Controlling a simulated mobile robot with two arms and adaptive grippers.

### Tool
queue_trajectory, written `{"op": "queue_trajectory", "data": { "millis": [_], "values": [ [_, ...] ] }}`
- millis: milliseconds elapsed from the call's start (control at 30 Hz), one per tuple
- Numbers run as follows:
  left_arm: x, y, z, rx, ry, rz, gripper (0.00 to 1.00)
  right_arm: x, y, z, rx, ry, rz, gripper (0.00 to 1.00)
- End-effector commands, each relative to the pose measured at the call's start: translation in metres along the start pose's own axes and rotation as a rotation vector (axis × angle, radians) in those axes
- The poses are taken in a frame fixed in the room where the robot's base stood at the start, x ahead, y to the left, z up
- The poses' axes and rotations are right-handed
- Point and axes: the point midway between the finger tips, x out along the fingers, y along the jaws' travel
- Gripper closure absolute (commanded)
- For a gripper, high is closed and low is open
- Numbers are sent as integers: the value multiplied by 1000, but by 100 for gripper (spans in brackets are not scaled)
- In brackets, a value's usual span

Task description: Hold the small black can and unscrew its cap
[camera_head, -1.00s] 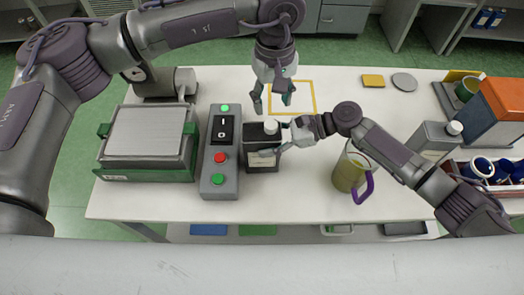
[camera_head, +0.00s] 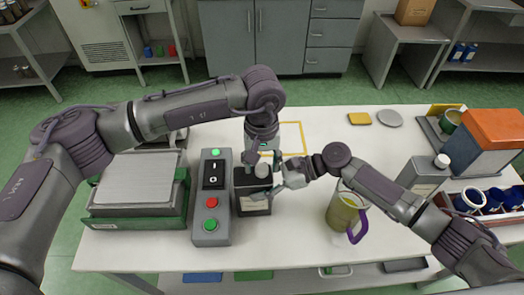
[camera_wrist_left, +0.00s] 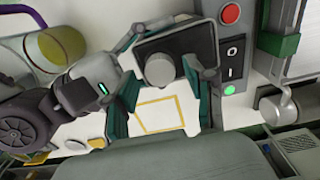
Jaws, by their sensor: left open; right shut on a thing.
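The small black can (camera_head: 253,204) stands upright on the white table, with a pale label on its front. Its round grey cap (camera_head: 262,171) is on top; in the left wrist view the cap (camera_wrist_left: 159,69) is seen from above. My right gripper (camera_head: 276,187) comes from the right and is shut on the can's body. My left gripper (camera_head: 264,158) points down just above the cap, open, with its fingers (camera_wrist_left: 160,95) spread on either side of the cap in the left wrist view. I cannot tell whether they touch it.
A grey button box (camera_head: 212,226) stands close left of the can, beside a green-framed scale (camera_head: 138,184). A jug (camera_head: 343,212) with a purple handle stands to the right. Farther right are a larger grey can (camera_head: 421,176) and a crate of blue items (camera_head: 451,189). A yellow outlined square (camera_head: 303,140) lies behind.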

Motion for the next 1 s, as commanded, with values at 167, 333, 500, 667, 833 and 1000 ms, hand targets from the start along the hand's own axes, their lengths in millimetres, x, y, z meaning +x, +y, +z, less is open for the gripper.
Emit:
{"op": "queue_trajectory", "data": {
  "millis": [167, 333, 500, 667, 833, 1000],
  "values": [
    [11, 0, 0, 0, 0, 2, 46, 1, 1, -1, 1, 2, 2, 100],
    [12, 0, 0, 0, 0, 1, 46, 1, 1, -1, 1, 2, 2, 100],
    [12, 0, 0, 0, 0, 1, 59, 1, 1, -1, 1, 2, 3, 100],
    [12, 0, 0, 0, 0, 1, 86, 1, 1, -1, 2, 2, 3, 100],
    [12, 1, 0, 0, 0, 2, 100, 1, 1, -1, 2, 2, 3, 100],
    [11, 1, 0, -126, 0, 3, 100, 1, 1, -1, 2, 2, 3, 100]
  ]
}}
